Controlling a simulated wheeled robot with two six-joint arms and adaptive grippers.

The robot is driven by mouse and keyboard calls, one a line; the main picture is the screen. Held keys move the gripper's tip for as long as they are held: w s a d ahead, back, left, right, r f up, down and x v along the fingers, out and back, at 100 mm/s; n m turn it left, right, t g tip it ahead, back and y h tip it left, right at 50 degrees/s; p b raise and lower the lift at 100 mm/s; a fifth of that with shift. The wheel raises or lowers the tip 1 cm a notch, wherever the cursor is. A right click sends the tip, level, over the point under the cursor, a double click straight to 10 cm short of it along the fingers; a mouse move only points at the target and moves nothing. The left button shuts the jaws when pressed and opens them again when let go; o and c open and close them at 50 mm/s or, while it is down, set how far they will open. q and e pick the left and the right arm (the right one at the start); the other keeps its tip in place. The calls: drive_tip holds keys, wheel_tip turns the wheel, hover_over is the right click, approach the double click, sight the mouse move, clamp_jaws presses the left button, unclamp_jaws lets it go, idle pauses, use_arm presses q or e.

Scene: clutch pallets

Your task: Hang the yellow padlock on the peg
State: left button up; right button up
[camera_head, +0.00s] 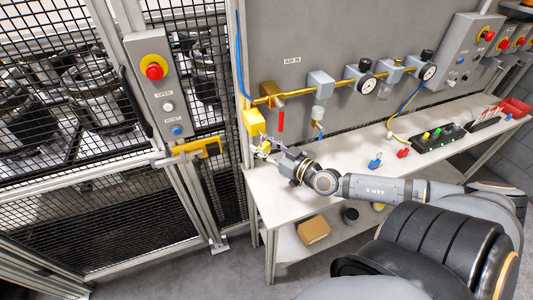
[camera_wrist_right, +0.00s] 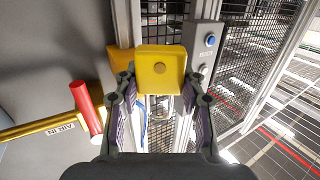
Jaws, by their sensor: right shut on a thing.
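The yellow padlock (camera_wrist_right: 160,72) shows in the right wrist view as a square yellow body with a round spot, between the tips of my right gripper (camera_wrist_right: 160,88). The gripper is shut on it. In the head view my right gripper (camera_head: 265,147) is held at the left end of the bench, close to the post, and the padlock there is small and partly hidden by the fingers. A yellow block (camera_head: 253,121) is just behind and above it. Another yellow part (camera_wrist_right: 121,58) sits behind the padlock in the wrist view. I cannot make out the peg. My left gripper is out of view.
A brass air pipe (camera_head: 291,93) with a red handle (camera_head: 280,121) runs along the panel beside the gripper. A mesh fence with a yellow latch (camera_head: 198,148) stands left. The bench (camera_head: 330,172) holds small padlocks (camera_head: 375,161) and a switch box (camera_head: 437,137).

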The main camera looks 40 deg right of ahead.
drive_tip(key=shift+w+d+f+b, duration=0.1)
drive_tip(key=shift+w+d+b, duration=0.2)
drive_tip(key=shift+w, duration=0.4)
drive_tip(key=shift+b, duration=0.5)
drive_tip(key=shift+d, duration=0.1)
clamp_jaws()
drive_tip(key=shift+w+d+f+b, duration=0.15)
drive_tip(key=shift+w+b, duration=0.1)
drive_tip(key=shift+b, duration=0.35)
drive_tip(key=shift+w+f, duration=0.25)
drive_tip(key=shift+w, duration=0.35)
drive_tip(key=o, duration=0.9)
unclamp_jaws()
drive_tip(key=o, duration=0.5)
drive_tip(key=shift+c, duration=0.2)
